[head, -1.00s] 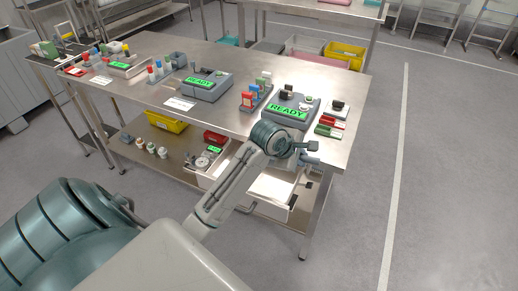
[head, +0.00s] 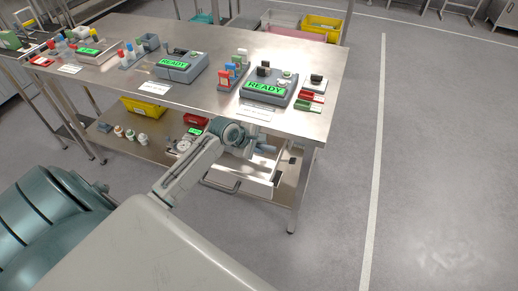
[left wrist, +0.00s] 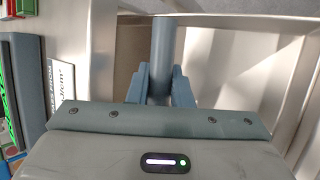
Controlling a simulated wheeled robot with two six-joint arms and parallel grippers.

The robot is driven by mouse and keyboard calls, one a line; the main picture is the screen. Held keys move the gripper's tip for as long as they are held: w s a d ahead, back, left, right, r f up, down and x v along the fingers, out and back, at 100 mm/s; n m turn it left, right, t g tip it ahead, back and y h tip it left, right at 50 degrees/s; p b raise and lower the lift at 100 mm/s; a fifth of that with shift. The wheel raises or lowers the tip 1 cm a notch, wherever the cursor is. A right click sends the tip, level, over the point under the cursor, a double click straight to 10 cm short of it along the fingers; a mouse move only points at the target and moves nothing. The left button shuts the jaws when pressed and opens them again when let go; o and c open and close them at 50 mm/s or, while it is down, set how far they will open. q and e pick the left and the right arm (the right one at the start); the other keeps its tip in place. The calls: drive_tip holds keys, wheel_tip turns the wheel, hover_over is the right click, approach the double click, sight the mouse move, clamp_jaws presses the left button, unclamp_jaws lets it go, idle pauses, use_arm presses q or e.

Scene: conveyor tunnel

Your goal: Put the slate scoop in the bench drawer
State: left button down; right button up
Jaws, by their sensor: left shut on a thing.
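My left gripper (head: 262,150) is below the bench top's front edge, over the open bench drawer (head: 226,178). In the left wrist view my left gripper (left wrist: 161,88) has its blue-grey fingers closed on a slate-coloured rod, the handle of the slate scoop (left wrist: 163,45). The rest of the scoop is hard to make out in the head view. The drawer is pulled out under the bench's right end, pale inside, with a bar handle on its front. My right gripper is out of view.
The steel bench top (head: 215,105) carries devices with green READY screens, a rack of coloured pieces (head: 232,72) and red and green blocks (head: 309,100). The lower shelf holds a yellow bin (head: 143,108) and several small jars. Floor to the right is clear.

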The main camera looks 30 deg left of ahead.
use_arm(q)
drive_tip(key=shift+f, duration=1.1)
drive_tip(key=c, duration=1.3)
unclamp_jaws()
drive_tip(key=v, duration=1.2)
drive_tip(key=shift+b, duration=0.3)
